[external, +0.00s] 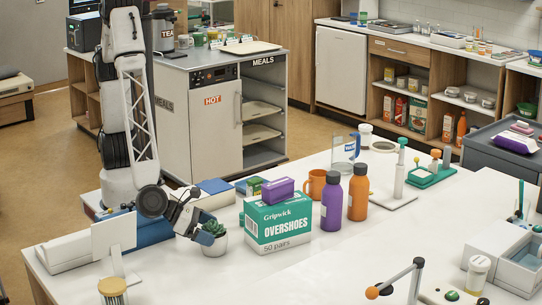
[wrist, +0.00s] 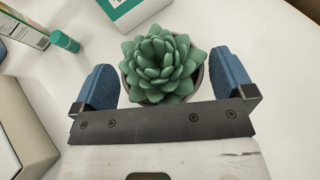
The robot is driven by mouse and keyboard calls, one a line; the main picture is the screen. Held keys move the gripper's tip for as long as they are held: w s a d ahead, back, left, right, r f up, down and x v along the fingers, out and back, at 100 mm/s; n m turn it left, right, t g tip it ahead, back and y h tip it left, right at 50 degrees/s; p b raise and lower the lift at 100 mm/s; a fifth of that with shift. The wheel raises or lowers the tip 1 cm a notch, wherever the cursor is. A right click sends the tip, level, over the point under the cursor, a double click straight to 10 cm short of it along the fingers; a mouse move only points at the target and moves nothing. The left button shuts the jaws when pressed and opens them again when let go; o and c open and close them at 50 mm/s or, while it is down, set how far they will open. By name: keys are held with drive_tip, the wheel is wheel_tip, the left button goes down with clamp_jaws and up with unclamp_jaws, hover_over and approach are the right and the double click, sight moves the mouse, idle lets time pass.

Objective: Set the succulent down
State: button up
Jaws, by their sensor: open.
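The succulent (external: 214,229) is a green rosette plant in a pale pot, standing upright on the white table to the left of the overshoes box. In the wrist view the succulent (wrist: 162,62) sits between the two blue fingers, with a gap on each side; most of its pot is hidden under the leaves. My gripper (external: 205,230) is low at the table, just left of the pot, and its fingers are open around the plant. My gripper also shows in the wrist view (wrist: 165,85).
The green and white overshoes box (external: 279,226) stands close to the right of the plant, with a purple box (external: 278,191) on top. A purple bottle (external: 331,204), an orange bottle (external: 358,194) and an orange mug (external: 316,184) stand beyond.

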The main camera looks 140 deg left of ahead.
drive_tip(key=v, duration=1.1)
drive_tip(key=shift+d, duration=0.2)
drive_tip(key=shift+s, duration=0.15)
drive_tip(key=s+a+r+n+g+h, duration=0.2)
drive_tip(key=s+a+r+n+g, duration=0.4)
drive_tip(key=s+a+r+n, duration=0.8)
drive_tip(key=s+r+n+h, duration=0.2)
drive_tip(key=s+n, duration=0.3)
drive_tip(key=s, duration=0.4)
drive_tip(key=s+r+n+t+h, duration=0.1)
drive_tip(key=s+r+n+h, duration=0.2)
drive_tip(key=s, duration=0.6)
drive_tip(key=n+h, duration=0.2)
drive_tip(key=n, duration=0.1)
drive_tip(key=shift+d+n+h, duration=0.3)
